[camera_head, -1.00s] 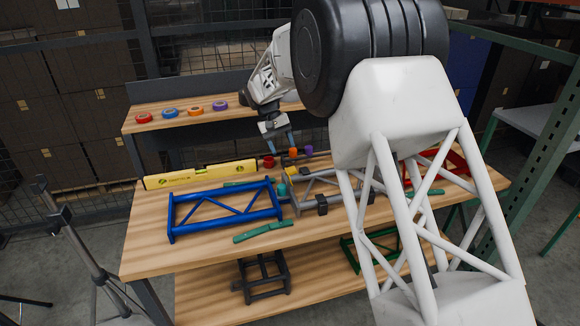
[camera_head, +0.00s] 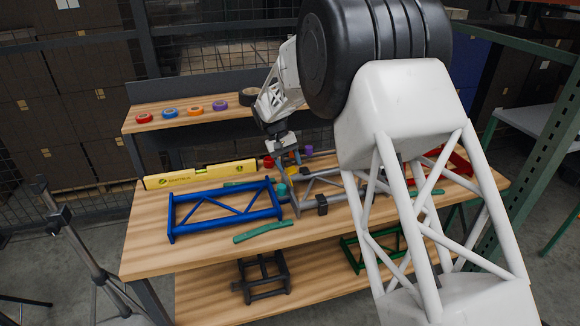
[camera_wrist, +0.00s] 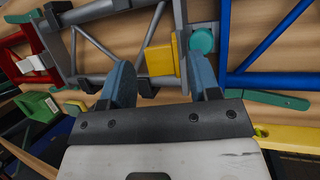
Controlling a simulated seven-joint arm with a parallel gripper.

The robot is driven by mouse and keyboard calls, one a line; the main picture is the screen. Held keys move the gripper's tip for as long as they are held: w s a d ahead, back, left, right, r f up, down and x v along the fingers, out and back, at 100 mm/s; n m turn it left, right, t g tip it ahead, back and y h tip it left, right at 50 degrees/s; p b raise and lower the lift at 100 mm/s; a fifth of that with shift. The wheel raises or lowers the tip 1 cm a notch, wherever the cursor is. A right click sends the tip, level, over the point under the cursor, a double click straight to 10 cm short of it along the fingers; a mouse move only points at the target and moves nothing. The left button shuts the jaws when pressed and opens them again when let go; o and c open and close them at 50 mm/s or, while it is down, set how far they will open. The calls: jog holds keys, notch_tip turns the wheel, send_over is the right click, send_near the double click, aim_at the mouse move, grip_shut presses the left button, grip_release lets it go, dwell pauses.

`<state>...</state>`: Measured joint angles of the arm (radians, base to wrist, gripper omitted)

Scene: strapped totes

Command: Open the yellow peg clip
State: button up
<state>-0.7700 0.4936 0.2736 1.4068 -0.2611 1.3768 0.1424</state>
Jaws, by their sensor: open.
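The yellow peg clip (camera_wrist: 160,58) is a small block on a bar of the grey frame (camera_wrist: 97,47) in the wrist view. My gripper (camera_wrist: 160,68) is open, with one blue-grey finger to the left of the clip and one to its right. Whether either finger touches the clip cannot be told. In the head view my gripper (camera_head: 290,160) is low over the bench at the left end of the grey frame (camera_head: 323,185). The clip is mostly hidden there by the fingers. A teal round knob (camera_wrist: 203,40) sits beside the right finger.
The blue frame (camera_head: 225,208) lies to the left, with a yellow level (camera_head: 200,174) behind it. A green strap (camera_head: 263,231) lies near the front edge. Red (camera_head: 268,162) and purple (camera_head: 308,150) pieces stand close to the gripper. A red frame (camera_head: 440,165) lies to the right.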

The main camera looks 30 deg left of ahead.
jog(key=shift+d+f, duration=0.25)
jog(key=shift+f, duration=0.3)
jog(key=c, duration=0.8)
jog(key=shift+d, duration=0.1)
jog(key=shift+w+d+f+n+g+y, duration=0.2)
jog(key=shift+w+d+g+y, duration=0.25)
jog(key=shift+g+y, duration=0.3)
jog(key=shift+w+d+f+n+g+y, duration=0.2)
jog(key=shift+w+d+g+y, duration=0.2)
jog(key=shift+g+y, duration=0.3)
jog(key=shift+w+d+f+n+g+y, duration=0.2)
jog(key=shift+w+d+g+y, duration=0.25)
jog(key=shift+g+y, duration=0.25)
